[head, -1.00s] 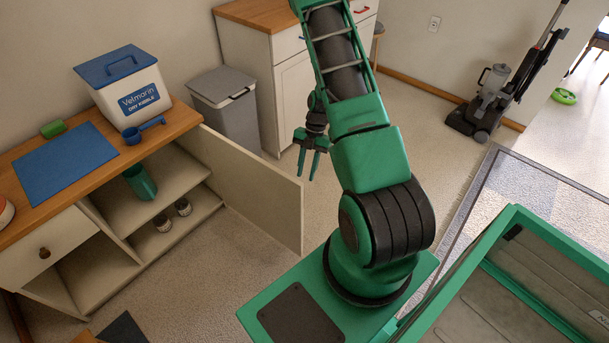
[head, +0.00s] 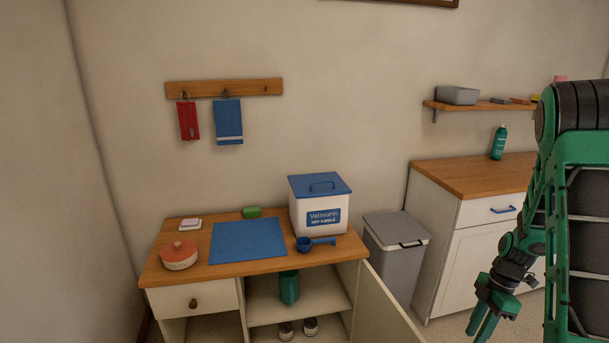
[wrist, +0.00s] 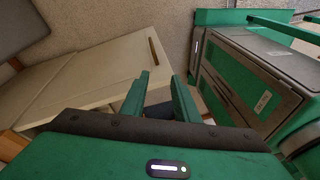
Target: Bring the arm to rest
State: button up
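My green arm (head: 560,200) stands folded at the right edge of the head view, its upper part raised and its forearm hanging down. My gripper (head: 483,328) points downward in front of the white cabinet at the right. In the wrist view my gripper (wrist: 160,76) shows two green fingers apart with nothing between them. It is open and empty, and touches nothing that I can see.
The left counter (head: 200,268) holds a white kibble bin (head: 318,212), blue mat (head: 247,241), blue scoop (head: 318,243) and red-lidded pot (head: 179,255). Its cabinet door (head: 388,308) hangs open. A grey trash bin (head: 396,250) stands between the counter and the white cabinet (head: 480,232).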

jog(key=s+a+r+m+h, duration=0.1)
jog(key=s+a+r+m, duration=0.1)
jog(key=s+r+m, duration=0.45)
jog(key=s+a+r+m, duration=0.1)
jog(key=s+r+m, duration=0.25)
jog(key=r, duration=0.65)
jog(key=s+a+r+m, duration=0.2)
jog(key=s+r+m, duration=0.1)
jog(key=s+m, duration=0.3)
jog(key=s+a+r+m+t+h, duration=0.1)
jog(key=s+a+r+m, duration=0.1)
jog(key=s+r+m, duration=0.2)
jog(key=shift+s+a+m+t, duration=0.3)
jog(key=shift+s+m, duration=0.7)
jog(key=shift+s, duration=0.65)
jog(key=shift+r, duration=0.1)
jog(key=shift+w+f+h, duration=0.25)
jog(key=shift+w+h, duration=0.05)
jog(key=shift+w, duration=0.3)
